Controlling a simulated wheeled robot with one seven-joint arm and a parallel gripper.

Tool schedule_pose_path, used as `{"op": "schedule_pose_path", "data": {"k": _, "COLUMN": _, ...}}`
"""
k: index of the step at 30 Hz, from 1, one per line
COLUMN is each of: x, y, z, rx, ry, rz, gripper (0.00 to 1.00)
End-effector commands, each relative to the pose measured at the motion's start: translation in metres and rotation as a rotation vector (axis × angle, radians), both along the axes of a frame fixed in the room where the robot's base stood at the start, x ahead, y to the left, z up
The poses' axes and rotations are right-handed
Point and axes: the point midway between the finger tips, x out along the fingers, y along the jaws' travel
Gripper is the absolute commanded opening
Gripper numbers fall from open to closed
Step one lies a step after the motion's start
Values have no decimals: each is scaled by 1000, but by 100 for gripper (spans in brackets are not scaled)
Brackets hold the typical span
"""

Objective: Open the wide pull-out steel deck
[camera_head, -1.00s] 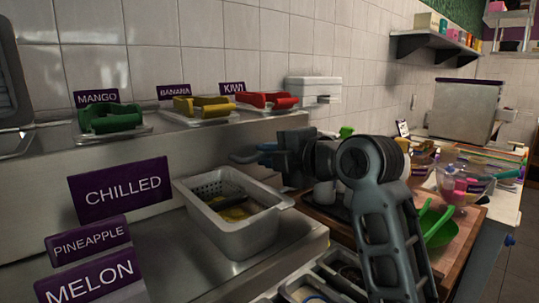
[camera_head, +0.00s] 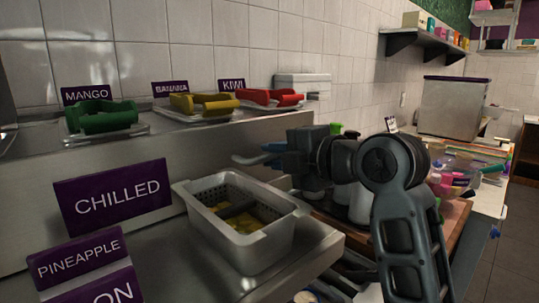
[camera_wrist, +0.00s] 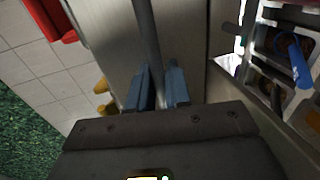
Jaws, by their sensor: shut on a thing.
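My gripper (camera_head: 258,156) reaches left in front of the raised steel tier (camera_head: 180,165). In the wrist view its two blue fingers (camera_wrist: 157,88) are shut on a slim grey steel bar (camera_wrist: 146,32), which runs away between them. The bar's ends are hidden, and I cannot tell which steel part it belongs to. The steel deck surface (camera_head: 205,275) lies low in front of the tier, with a steel pan (camera_head: 265,245) standing on it. The pan has a perforated liner and yellow pieces inside. My arm hides what lies behind it.
Signs stand at the left, including CHILLED (camera_head: 112,196). Green (camera_head: 100,118), yellow (camera_head: 203,103) and red (camera_head: 270,97) holders sit on the tier. A wooden board (camera_head: 455,222), bowls and a steel box (camera_head: 452,108) crowd the right counter. Floor (camera_head: 515,240) shows at far right.

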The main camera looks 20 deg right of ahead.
Motion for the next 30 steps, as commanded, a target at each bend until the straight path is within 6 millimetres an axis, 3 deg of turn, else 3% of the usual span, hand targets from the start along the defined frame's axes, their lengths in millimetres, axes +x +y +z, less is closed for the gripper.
{"op": "schedule_pose_path", "data": {"k": 4, "x": -2, "y": -1, "z": -3, "rx": -1, "ry": 8, "rz": 0, "gripper": 0}}
{"op": "schedule_pose_path", "data": {"k": 5, "x": -2, "y": -1, "z": -3, "rx": -1, "ry": 9, "rz": 0, "gripper": 20}}
{"op": "schedule_pose_path", "data": {"k": 9, "x": -2, "y": -1, "z": -3, "rx": -1, "ry": 8, "rz": -1, "gripper": 33}}
{"op": "schedule_pose_path", "data": {"k": 19, "x": -6, "y": -3, "z": -1, "rx": 0, "ry": 4, "rz": -2, "gripper": 33}}
{"op": "schedule_pose_path", "data": {"k": 30, "x": -58, "y": -20, "z": 10, "rx": -1, "ry": 4, "rz": -3, "gripper": 33}}
